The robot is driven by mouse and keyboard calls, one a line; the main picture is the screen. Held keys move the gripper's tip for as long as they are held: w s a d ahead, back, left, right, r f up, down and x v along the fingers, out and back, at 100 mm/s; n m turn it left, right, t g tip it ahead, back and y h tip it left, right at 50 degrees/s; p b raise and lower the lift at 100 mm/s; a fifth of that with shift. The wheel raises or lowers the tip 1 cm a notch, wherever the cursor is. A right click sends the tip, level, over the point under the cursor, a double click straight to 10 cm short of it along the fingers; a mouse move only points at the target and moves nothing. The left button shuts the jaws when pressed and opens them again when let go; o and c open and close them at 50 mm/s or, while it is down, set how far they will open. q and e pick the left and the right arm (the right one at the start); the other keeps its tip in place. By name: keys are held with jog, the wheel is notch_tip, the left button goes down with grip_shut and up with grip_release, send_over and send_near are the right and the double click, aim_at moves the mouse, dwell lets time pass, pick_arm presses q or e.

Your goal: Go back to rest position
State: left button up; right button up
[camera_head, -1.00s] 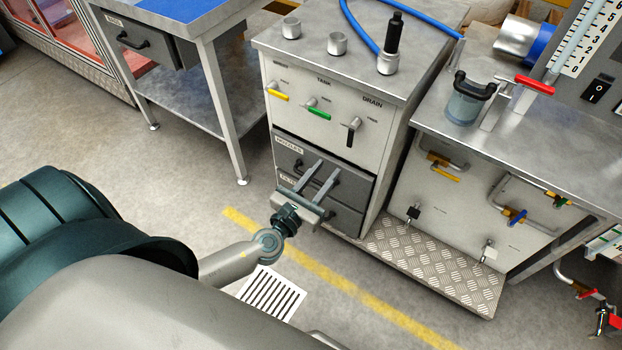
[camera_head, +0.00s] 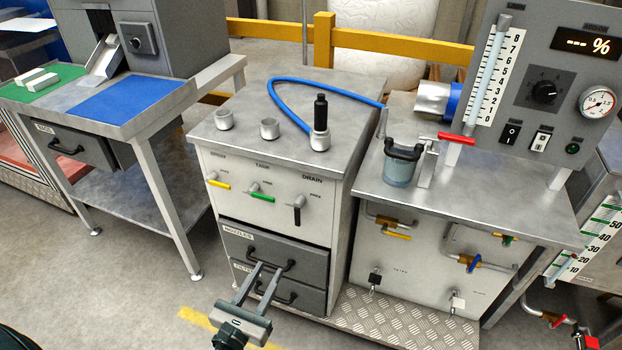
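My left gripper (camera_head: 268,270) shows at the lower middle, with its two fingers apart and nothing between them. Its fingertips overlap, in the picture, the handles of the grey drawers on the front of the metal cabinet (camera_head: 262,210). I cannot tell whether they touch the handles. The upper drawer, labelled nozzles (camera_head: 240,240), and the lower drawer (camera_head: 312,299) both look shut. My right gripper is not in view.
A bench with a blue mat (camera_head: 125,100) stands at the left. A blue hose (camera_head: 290,80) and a black-handled nozzle (camera_head: 320,115) are on the cabinet top. A gauge panel (camera_head: 560,70) and a clear jar (camera_head: 400,168) stand at the right. Floor at the lower left is clear.

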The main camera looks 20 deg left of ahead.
pick_arm(q)
jog(key=s+a+f+n+g+y+p, duration=0.1)
jog(key=s+f+n+g, duration=0.2)
jog(key=f+n, duration=0.65)
jog(key=s+a+f+n+g+y+p, duration=0.15)
jog(key=f+n+g, duration=0.35)
jog(key=f, duration=0.7)
jog(key=s+d+f+n+g+h+p, duration=0.1)
jog(key=s+d+f+n+g, duration=0.1)
jog(key=s+d+f+n, duration=0.2)
jog(key=s+d+f+n+g+h+p, duration=0.1)
jog(key=s+d+f+n, duration=0.4)
jog(key=s+f+n, duration=0.6)
jog(key=f+n+g+h, duration=0.1)
jog(key=n, duration=0.4)
jog(key=shift+d+g, duration=0.15)
jog(key=shift+g, duration=0.15)
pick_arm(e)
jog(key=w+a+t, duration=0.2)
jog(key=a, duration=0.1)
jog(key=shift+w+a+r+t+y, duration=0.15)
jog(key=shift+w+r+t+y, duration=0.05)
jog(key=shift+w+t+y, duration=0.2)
